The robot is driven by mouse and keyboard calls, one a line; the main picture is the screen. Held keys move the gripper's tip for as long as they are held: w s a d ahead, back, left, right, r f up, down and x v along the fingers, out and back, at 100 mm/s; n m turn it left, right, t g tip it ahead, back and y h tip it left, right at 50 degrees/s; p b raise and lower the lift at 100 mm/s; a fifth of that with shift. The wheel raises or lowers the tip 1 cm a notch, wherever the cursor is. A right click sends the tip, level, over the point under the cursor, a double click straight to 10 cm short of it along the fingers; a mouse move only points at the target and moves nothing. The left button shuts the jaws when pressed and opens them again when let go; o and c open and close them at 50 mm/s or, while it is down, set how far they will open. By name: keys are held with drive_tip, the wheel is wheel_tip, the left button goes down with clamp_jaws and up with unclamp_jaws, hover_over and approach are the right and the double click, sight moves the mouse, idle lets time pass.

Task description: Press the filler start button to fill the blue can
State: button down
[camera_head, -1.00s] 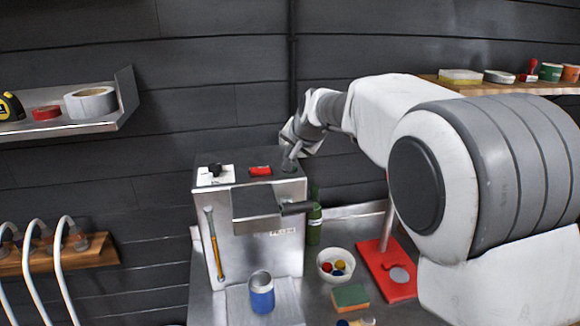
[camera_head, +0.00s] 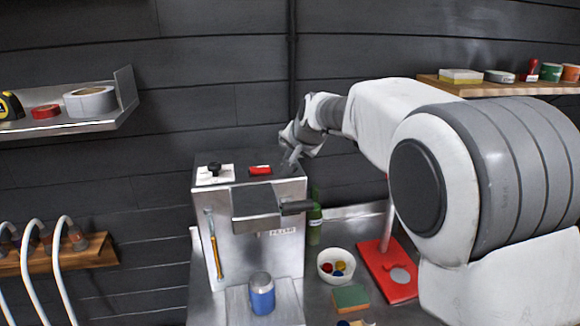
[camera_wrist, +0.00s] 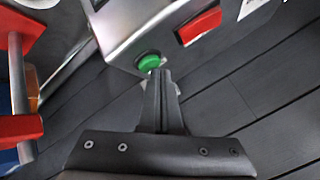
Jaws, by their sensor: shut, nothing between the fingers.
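The filler (camera_head: 255,215) is a steel box machine on the bench. Its green button (camera_wrist: 149,63) shows in the wrist view, partly covered by my fingertips; in the head view my gripper hides it. My gripper (camera_wrist: 160,74) is shut and empty, its tips at the button's edge; I cannot tell whether they press it. In the head view my gripper (camera_head: 288,167) is at the right of the machine's top. The blue can (camera_head: 262,296) stands upright below the filler head, with a pale grey top.
A red switch (camera_head: 260,171) and a black knob (camera_head: 214,167) are on the machine's top. Right of it stand a green bottle (camera_head: 314,222), a white bowl (camera_head: 336,278) with small balls, a sponge (camera_head: 351,298) and a red stand (camera_head: 384,284). A shelf (camera_head: 85,118) is at the left.

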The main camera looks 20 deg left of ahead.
drive_tip(key=shift+f, duration=0.3)
idle(0.4)
drive_tip(key=shift+r, duration=0.15)
drive_tip(key=shift+r+p, duration=0.45)
drive_tip(key=shift+r, duration=0.2)
wheel_tip(320, 180, up, 5)
drive_tip(key=p, duration=0.4)
drive_tip(key=shift+r, duration=0.1)
idle(0.5)
